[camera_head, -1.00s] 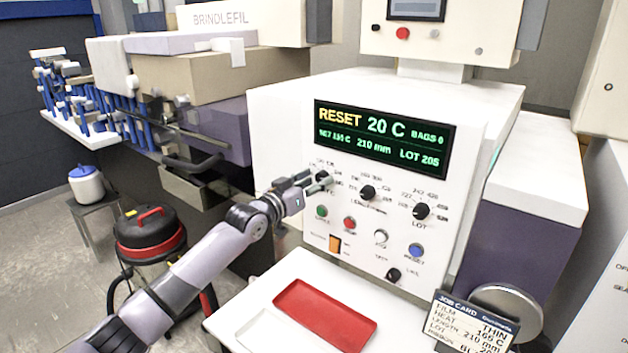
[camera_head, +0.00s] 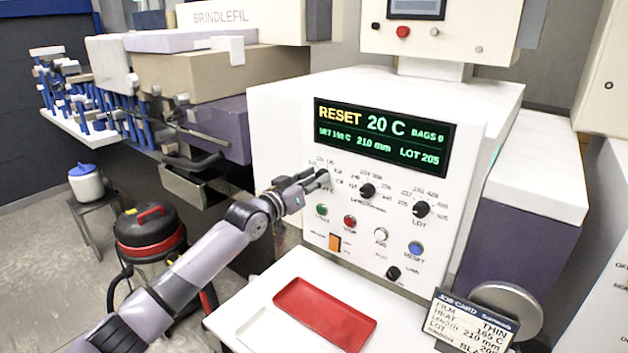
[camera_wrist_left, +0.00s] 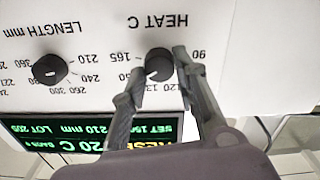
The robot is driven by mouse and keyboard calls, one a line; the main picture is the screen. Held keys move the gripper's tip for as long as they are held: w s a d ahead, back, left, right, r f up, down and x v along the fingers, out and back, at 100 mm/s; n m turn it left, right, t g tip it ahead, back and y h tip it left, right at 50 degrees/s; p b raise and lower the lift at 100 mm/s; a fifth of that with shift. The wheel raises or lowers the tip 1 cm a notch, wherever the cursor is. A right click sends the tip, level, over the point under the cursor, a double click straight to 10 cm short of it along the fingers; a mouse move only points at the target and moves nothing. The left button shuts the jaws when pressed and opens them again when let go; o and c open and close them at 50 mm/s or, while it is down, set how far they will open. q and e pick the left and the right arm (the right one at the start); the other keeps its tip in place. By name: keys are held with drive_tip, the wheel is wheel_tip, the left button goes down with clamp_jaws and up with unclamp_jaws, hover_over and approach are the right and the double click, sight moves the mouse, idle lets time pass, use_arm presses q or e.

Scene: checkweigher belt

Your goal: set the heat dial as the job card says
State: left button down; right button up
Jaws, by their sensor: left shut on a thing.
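The black HEAT C dial (camera_wrist_left: 158,65) is on the white machine's front panel, its scale showing 90, 120 and 165. My left gripper (camera_head: 322,178) is shut on this dial, one finger on each side in the left wrist view (camera_wrist_left: 157,72). In the head view the gripper hides most of the dial. The dial's exact pointing is unclear. The job card (camera_head: 470,322) at lower right reads film THIN, heat 165 C, length 210 mm; its lower lines are partly cut off. The display (camera_head: 383,138) reads RESET, 20 C, 210 mm, LOT 205; its heat setting is blurred. My right gripper is out of view.
Close by on the panel are the length dial (camera_head: 368,190), lot dial (camera_head: 421,209), green button (camera_head: 322,210), red button (camera_head: 350,222), blue reset button (camera_head: 416,249) and orange switch (camera_head: 335,242). A red tray (camera_head: 325,315) lies on the white shelf below.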

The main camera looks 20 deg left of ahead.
use_arm(q)
drive_tip(key=shift+f, duration=0.1)
drive_tip(key=shift+m+b, duration=1.05)
drive_tip(key=shift+m, duration=2.85)
drive_tip(key=c, duration=1.2)
unclamp_jaws()
drive_tip(key=shift+c, duration=0.2)
drive_tip(key=shift+s, duration=0.1)
